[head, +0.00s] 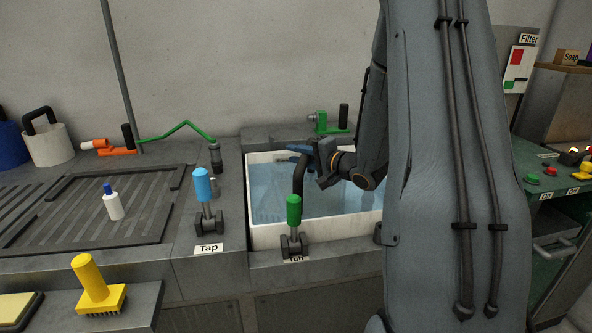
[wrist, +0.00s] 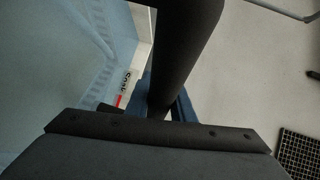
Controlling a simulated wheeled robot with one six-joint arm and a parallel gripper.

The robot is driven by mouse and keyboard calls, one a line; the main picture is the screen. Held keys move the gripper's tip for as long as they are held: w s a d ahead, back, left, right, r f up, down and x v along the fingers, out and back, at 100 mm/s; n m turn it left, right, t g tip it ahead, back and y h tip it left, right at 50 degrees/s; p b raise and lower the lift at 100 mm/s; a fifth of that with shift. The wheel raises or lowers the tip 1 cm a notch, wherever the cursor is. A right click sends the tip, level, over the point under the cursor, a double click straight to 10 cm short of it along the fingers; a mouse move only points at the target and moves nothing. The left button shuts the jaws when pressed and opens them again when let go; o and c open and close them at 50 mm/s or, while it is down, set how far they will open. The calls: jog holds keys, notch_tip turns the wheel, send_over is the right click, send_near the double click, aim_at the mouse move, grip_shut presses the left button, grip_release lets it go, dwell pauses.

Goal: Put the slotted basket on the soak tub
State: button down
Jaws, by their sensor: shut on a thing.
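The soak tub (head: 262,236) is a white-rimmed basin of blue water, sunk in the grey counter in the head view. My gripper (head: 318,155), with blue fingers, is over the tub. It is shut on a thick black curved bar (head: 299,178), which looks like the slotted basket's handle. In the wrist view the black bar (wrist: 183,50) stands between the blue fingers. Faint slotted marks show pale through the water at left in that view. The basket's body is hard to make out, and I cannot tell whether it rests on the tub's floor. My arm hides the tub's right part.
A green-handled lever (head: 293,210) stands at the tub's front edge. A blue-handled lever labelled Tap (head: 202,186) is to its left. A green swing pipe (head: 180,130) is behind. A white bottle (head: 113,204) stands on the ribbed drainboard (head: 155,215), beyond a yellow-handled brush (head: 90,275).

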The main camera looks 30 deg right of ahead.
jog(key=shift+f, duration=2.3)
jog(key=c, duration=1.5)
grip_release()
jog(key=shift+c, duration=0.2)
jog(key=v, duration=0.7)
jog(key=shift+s, duration=0.2)
